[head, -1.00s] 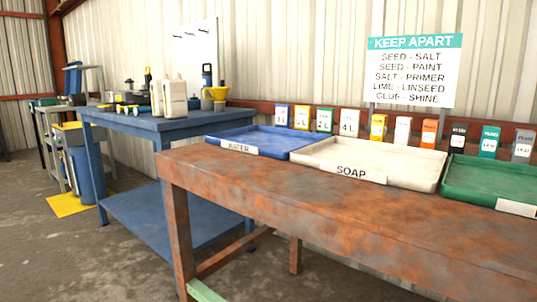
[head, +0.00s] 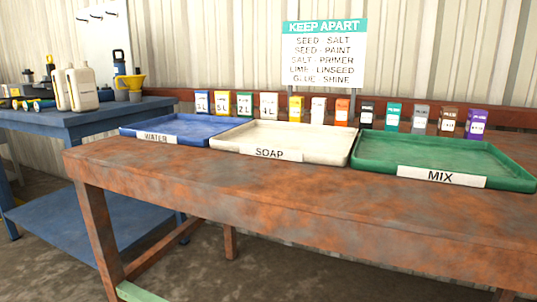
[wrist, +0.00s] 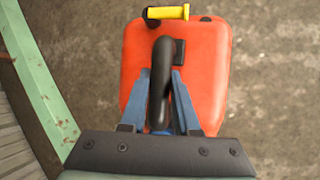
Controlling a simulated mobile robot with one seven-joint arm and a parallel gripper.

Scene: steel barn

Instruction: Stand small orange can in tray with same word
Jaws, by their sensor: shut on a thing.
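In the wrist view my gripper (wrist: 162,88) has its blue fingers closed around the black handle of an orange can (wrist: 212,70) with a yellow spout. The can is seen from above over the concrete floor; no word on it shows. The gripper and can are outside the head view. On the rusty bench stand three trays in a row: a blue tray labelled WATER (head: 190,138), a white tray labelled SOAP (head: 225,146) and a green tray labelled MIX (head: 510,178). All three look empty.
Several small coloured containers (head: 365,112) line the back of the rusty bench (head: 270,190). A KEEP APART sign (head: 324,55) stands behind them. A blue table (head: 50,120) with jugs and tools is at left. A green rail (wrist: 35,75) runs left of the can.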

